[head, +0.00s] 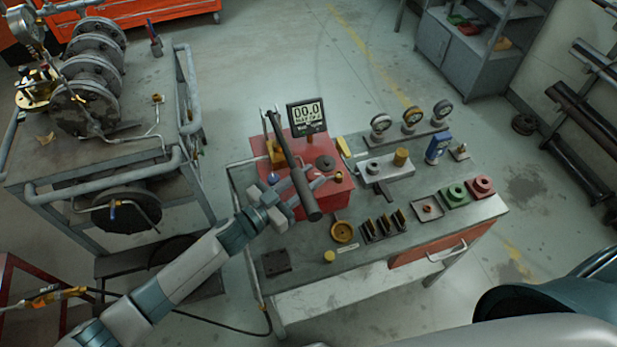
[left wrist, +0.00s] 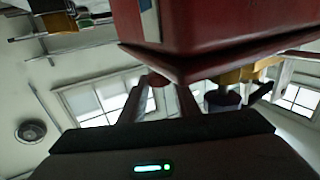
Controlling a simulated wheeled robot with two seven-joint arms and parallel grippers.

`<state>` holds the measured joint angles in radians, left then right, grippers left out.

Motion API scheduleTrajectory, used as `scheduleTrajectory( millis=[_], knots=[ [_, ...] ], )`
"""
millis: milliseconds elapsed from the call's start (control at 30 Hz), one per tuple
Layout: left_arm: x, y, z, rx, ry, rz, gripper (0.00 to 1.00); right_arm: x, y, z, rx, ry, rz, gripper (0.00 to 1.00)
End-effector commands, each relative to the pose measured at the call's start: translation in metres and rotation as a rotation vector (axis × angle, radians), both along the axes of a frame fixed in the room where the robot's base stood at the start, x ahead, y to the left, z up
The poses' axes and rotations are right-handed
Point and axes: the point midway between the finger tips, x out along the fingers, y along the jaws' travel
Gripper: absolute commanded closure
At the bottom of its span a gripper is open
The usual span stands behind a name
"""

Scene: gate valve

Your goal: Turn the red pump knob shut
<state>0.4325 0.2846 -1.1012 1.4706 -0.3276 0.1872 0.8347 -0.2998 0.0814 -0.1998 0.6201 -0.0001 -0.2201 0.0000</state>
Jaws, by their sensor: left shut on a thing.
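The red pump (head: 335,197) stands on the left part of the grey workbench, with a digital display (head: 307,114) reading 00.0 and a long dark lever (head: 304,190) across it. My left gripper (head: 283,195) is at the pump's near left side, partly under the lever. In the left wrist view the two fingers of my left gripper (left wrist: 158,88) are shut on a small red knob (left wrist: 158,80) below the red pump body (left wrist: 220,35). The knob is mostly hidden by the fingers, and hidden in the head view. My right gripper is out of view.
A dark blue knob (left wrist: 222,98) sits close beside the fingers. The workbench (head: 380,262) also carries gauges (head: 412,118), a yellow ring (head: 343,232), slotted holders and green and red blocks. A pipe cart (head: 60,165) stands at left.

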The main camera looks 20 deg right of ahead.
Motion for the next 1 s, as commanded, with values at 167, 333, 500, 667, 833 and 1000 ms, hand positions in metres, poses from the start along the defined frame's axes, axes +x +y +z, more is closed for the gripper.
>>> scheduleTrajectory(
  millis=[167, 333, 500, 667, 833, 1000],
  knots=[
    [0.0006, 0.0005, -0.0002, 0.001, 0.000, 0.001, 0.94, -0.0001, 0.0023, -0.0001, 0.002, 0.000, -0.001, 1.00],
    [0.0006, 0.0004, -0.0002, 0.001, 0.000, 0.001, 0.57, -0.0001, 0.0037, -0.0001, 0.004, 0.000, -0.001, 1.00],
    [0.0010, 0.0006, -0.0001, 0.001, 0.000, 0.002, 0.53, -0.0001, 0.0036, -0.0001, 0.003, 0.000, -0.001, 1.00],
    [0.0014, 0.0007, 0.0002, 0.002, -0.001, 0.003, 0.53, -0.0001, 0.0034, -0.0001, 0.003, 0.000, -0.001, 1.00],
    [0.0018, 0.0009, 0.0004, 0.002, -0.001, 0.003, 0.53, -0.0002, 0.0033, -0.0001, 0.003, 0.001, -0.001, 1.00],
    [0.0016, 0.0007, 0.0004, 0.001, -0.002, 0.010, 0.53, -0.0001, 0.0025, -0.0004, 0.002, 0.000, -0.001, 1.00]
  ],
)
